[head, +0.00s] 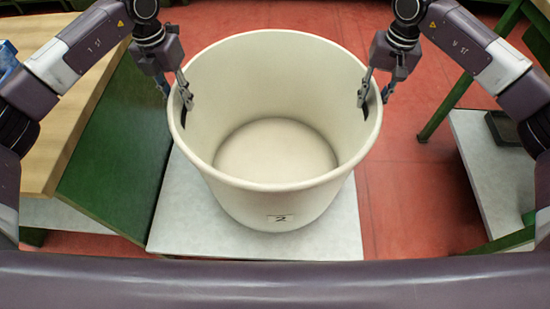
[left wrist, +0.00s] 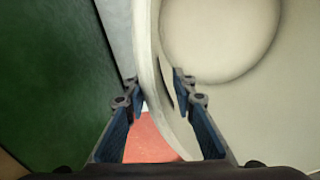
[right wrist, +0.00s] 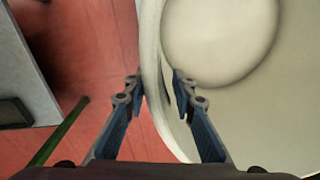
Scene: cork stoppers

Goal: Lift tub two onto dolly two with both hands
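Tub two is a large empty cream tub (head: 281,218) with a label marked 2 on its front. It stands upright on a pale grey slab (head: 182,232). My left gripper (head: 176,92) is at the left rim and my right gripper (head: 373,94) at the right rim, both by dark slots in the wall. In the left wrist view the fingers (left wrist: 160,90) straddle the tub wall, open, one inside and one outside. The right wrist view shows the right fingers (right wrist: 159,90) likewise open around the wall. I cannot make out a dolly in these views.
A dark green surface (head: 118,150) and a wooden top (head: 55,135) lie left of the tub. At the right is a grey-topped table (head: 490,160) with green legs and a dark tray (head: 503,128). Red floor (head: 410,200) is clear between the tub and that table.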

